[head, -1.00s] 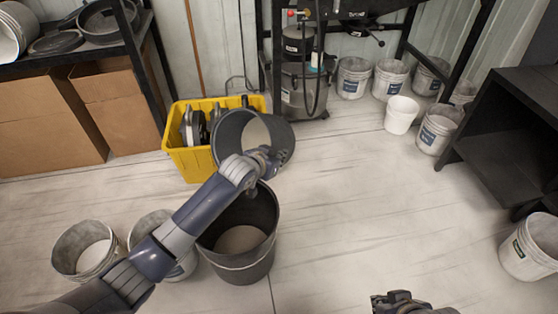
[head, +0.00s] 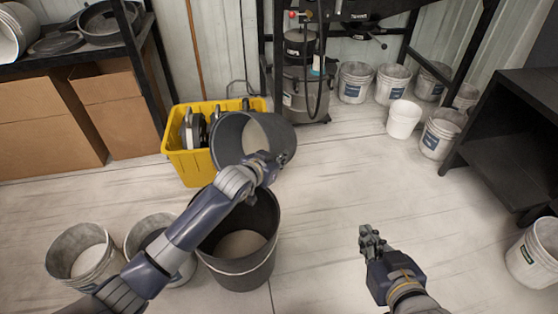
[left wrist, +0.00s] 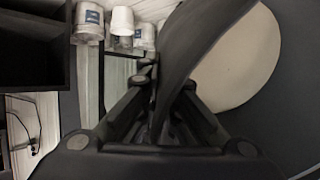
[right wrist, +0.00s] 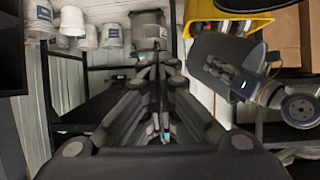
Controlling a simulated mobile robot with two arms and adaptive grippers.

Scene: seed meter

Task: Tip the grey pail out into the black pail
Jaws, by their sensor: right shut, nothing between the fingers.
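My right gripper (head: 370,236) is shut and empty, over the floor to the right of the black pail.
A yellow crate (head: 190,168) with dark parts stands close behind the grey pail. White buckets (head: 85,255) stand left of the black pail, others (head: 441,134) at the back right. A black shelf (head: 510,150) is at right. The middle right floor is clear.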

